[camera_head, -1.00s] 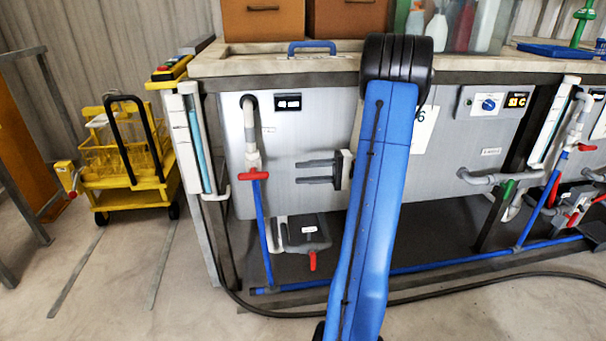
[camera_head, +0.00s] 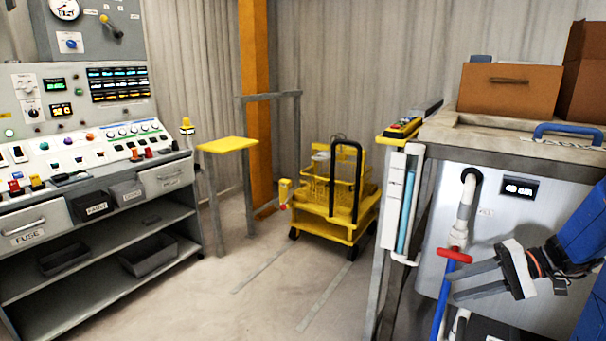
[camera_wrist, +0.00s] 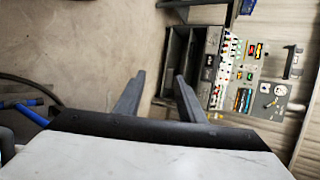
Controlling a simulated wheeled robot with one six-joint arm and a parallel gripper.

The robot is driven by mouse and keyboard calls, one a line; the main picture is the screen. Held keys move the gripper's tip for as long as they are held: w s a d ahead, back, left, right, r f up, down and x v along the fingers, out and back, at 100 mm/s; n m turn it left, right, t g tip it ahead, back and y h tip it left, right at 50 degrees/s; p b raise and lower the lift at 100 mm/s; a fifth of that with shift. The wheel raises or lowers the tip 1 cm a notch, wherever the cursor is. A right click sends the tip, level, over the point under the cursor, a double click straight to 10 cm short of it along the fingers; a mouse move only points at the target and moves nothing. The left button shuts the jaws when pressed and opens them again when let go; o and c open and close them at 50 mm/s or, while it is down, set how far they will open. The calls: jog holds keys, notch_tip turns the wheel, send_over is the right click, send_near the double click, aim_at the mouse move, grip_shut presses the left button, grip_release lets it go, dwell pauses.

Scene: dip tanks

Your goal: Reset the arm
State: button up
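My gripper (camera_head: 452,285) is at the lower right of the head view, in front of the grey tank front (camera_head: 511,232). Its two grey fingers point left and are apart with nothing between them. In the picture their tips overlap the area just below the red valve handle (camera_head: 455,255); I cannot tell the distance between them. The wrist view also shows the two fingers (camera_wrist: 160,75) spread and empty, with floor behind them. My blue arm enters from the right edge.
A control console (camera_head: 88,149) with shelves stands at left. A yellow cart (camera_head: 336,205) and a small yellow stand (camera_head: 228,145) are at the back. Cardboard boxes (camera_head: 510,88) sit on the tank top. Open floor (camera_head: 270,290) lies between console and tank.

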jog(key=s+a+n+t+h, duration=0.1)
jog(key=s+a+n+h, duration=0.1)
jog(key=s+a+h, duration=0.3)
jog(key=s+a+r+n+t+h, duration=0.1)
jog(key=s+a+h, duration=0.5)
jog(key=s, duration=0.6)
jog(key=shift+r+n+h, duration=0.15)
jog(key=shift+n+h, duration=0.45)
jog(key=shift+h, duration=0.1)
jog(key=shift+c, duration=0.6)
dwell(0.6)
